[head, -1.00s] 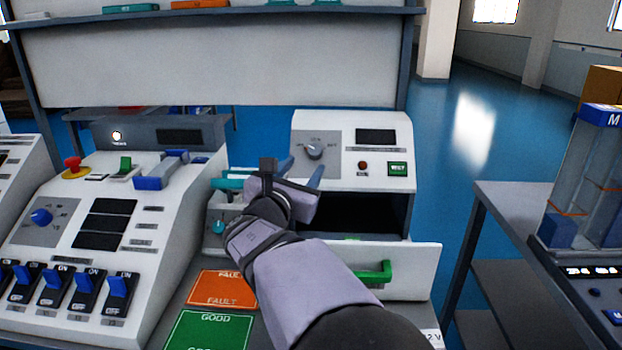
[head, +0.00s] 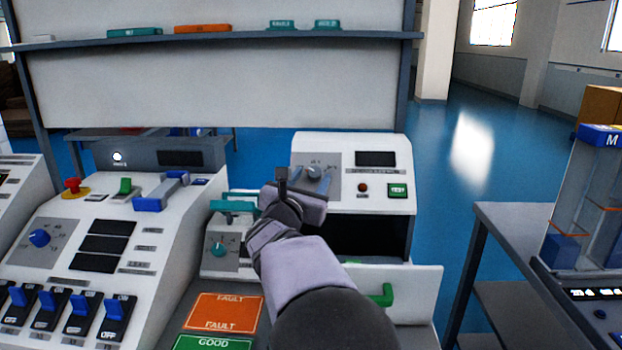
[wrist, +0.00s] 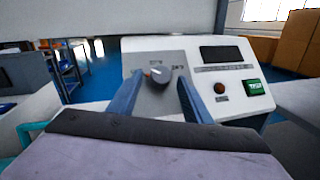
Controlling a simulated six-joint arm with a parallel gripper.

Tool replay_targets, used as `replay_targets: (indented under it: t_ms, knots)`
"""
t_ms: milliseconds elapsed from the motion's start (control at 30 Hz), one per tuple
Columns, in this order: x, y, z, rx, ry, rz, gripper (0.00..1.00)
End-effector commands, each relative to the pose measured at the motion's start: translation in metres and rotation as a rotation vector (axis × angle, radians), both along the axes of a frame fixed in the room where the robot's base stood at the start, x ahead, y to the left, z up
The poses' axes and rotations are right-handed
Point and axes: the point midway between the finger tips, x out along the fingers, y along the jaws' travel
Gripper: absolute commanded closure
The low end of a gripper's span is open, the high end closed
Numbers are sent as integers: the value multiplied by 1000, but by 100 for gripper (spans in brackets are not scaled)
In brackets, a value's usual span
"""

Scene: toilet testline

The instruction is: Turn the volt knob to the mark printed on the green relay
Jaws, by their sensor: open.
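My gripper (head: 302,186) is open in front of the white tester (head: 349,142). In the wrist view its two blue fingers (wrist: 160,82) stand either side of a grey knob (wrist: 159,74), with space around it; I cannot tell if they reach it. The grey knob also shows in the head view (head: 314,171), partly behind my gripper. A blue knob (head: 39,238) is on the left console and a teal knob (head: 218,249) on a small white unit. No volt label is readable. Teal-green blocks (head: 135,32) lie on the shelf; their print is too small to read.
An orange FAULT mat (head: 224,312) and green GOOD mat (head: 215,343) lie in front. The left console (head: 150,225) has several blue switches. A green button (head: 398,190) is right of the knob.

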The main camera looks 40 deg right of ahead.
Motion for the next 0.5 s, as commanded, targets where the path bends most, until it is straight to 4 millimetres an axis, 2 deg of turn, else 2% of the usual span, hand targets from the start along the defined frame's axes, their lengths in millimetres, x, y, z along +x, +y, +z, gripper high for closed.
replay_targets:
  t_ms: [333, 367, 500]
  knots:
    - [2, -4, 0, 0, 0, 0, 55]
    - [2, -4, 0, 0, 0, 0, 57]
    - [2, -4, 0, 0, 0, 0, 91]
